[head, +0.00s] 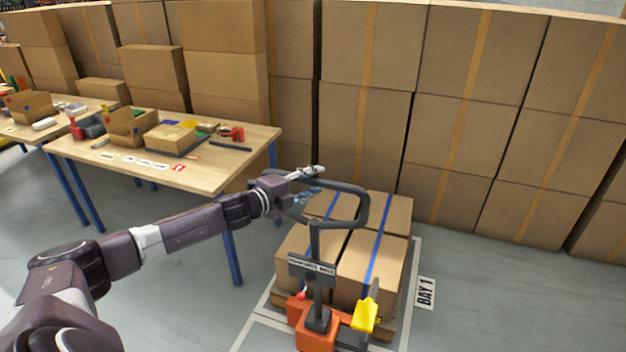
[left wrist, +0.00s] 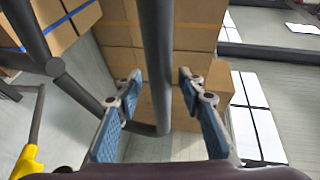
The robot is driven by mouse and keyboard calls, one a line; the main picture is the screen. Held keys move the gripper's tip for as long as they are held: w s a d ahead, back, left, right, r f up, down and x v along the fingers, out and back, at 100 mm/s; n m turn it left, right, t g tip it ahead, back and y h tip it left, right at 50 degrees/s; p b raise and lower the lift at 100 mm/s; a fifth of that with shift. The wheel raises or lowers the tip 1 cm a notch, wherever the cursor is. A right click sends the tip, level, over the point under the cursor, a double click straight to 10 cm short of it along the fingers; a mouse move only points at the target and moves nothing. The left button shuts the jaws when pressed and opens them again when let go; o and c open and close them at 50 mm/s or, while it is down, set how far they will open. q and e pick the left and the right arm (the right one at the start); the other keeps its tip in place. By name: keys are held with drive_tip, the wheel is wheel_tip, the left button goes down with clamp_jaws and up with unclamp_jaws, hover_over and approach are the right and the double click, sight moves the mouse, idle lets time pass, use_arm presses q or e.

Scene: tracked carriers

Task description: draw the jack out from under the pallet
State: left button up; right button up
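The pallet jack has an orange body (head: 304,335), a dark upright post and a dark looped handle (head: 364,212). Its body stands at the near side of a wooden pallet (head: 390,326) loaded with cardboard boxes (head: 302,249) under blue straps. The jack's forks are hidden. My left gripper (head: 312,182) is at the left side of the handle loop. In the left wrist view the left gripper (left wrist: 158,98) is open, and a dark handle bar (left wrist: 155,50) runs between its blue-padded fingers. I cannot tell whether either finger touches it. My right gripper is not in view.
A wooden table (head: 200,172) with boxes and tools stands left of the pallet. Stacked cartons (head: 450,120) form a wall behind. A BAY 1 label (head: 426,292) lies right of the pallet. Grey floor is clear at right; a yellow part (head: 365,312) rises from the jack.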

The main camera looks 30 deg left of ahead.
use_arm(q)
drive_tip(key=shift+c, duration=0.4)
clamp_jaws()
drive_tip(key=shift+f, duration=0.1)
